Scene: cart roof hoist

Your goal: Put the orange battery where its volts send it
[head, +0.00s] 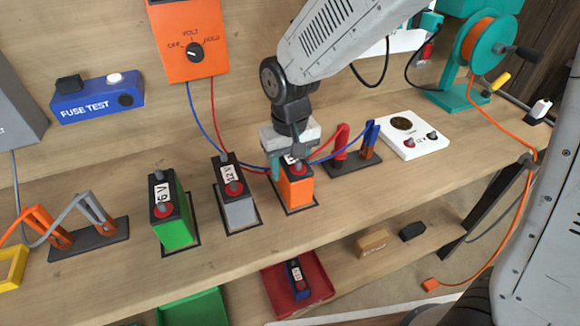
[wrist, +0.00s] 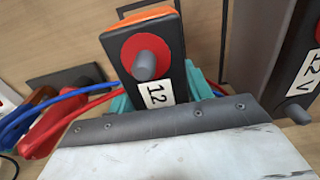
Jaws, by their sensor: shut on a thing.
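The orange battery (head: 296,192) stands upright at a dark square on the bench, right of the grey battery. Its black top carries a red terminal with a grey post and a white label reading "12"; the rest of the label is cut off in the wrist view (wrist: 150,60). My gripper (head: 291,168) comes from above with its teal fingers closed on the battery's sides. The orange voltmeter (head: 188,68) hangs on the back wall with a dial marked OFF, VOLT and HOLD. A red tray (head: 272,294) and a green tray (head: 193,308) are on the lower shelf.
A grey battery (head: 240,212) marked 12 V and a green battery (head: 176,228) stand left. A blue battery (head: 297,277) lies in the red tray. Red and blue probes (head: 340,146) stand close right, their leads passing behind my gripper. A white panel (head: 412,140) is farther right.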

